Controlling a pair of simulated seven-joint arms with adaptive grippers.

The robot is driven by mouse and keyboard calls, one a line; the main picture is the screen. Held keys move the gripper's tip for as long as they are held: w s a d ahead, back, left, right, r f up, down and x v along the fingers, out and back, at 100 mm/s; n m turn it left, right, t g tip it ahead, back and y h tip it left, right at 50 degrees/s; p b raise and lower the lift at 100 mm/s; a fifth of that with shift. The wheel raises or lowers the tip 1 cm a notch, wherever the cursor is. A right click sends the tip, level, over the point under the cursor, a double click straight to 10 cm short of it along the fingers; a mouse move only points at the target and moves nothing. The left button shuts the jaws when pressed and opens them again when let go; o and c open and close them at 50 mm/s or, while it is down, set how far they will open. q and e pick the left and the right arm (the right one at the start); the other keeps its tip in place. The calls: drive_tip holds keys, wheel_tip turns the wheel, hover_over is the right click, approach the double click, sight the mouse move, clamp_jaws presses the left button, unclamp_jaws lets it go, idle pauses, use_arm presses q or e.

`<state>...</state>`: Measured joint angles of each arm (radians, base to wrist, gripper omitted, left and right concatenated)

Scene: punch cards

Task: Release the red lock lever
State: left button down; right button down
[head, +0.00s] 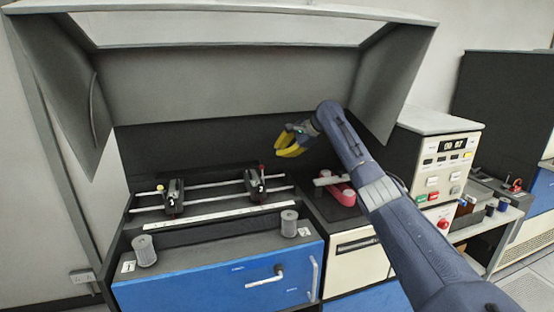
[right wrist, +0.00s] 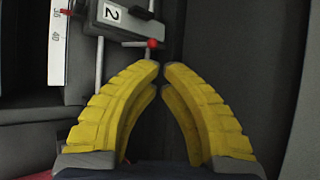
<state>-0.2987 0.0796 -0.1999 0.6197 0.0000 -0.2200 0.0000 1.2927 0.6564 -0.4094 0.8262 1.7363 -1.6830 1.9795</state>
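The red lock lever has a small red ball knob (right wrist: 152,43), just past my right fingertips in the right wrist view. In the head view the red knob (head: 262,167) stands up at the right-hand black carriage (head: 255,185) on the rails. My right gripper (head: 287,149), with yellow fingers, is above and right of the knob. Its fingertips (right wrist: 162,66) nearly meet, with only a narrow gap and nothing seen between them. Contact with the knob cannot be told. My left gripper is not in view.
A second carriage (head: 174,197) with a yellow knob sits left on the same rails. A white scale strip (head: 220,215) and two grey cylinders (head: 144,250) (head: 289,223) are in front. A hood (head: 230,85) overhangs the bench. A red-pink part (head: 342,194) lies right of the rails.

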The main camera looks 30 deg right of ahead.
drive_tip(key=w+r+v, duration=0.1)
drive_tip(key=v, duration=0.6)
drive_tip(key=shift+w+d+f, duration=0.1)
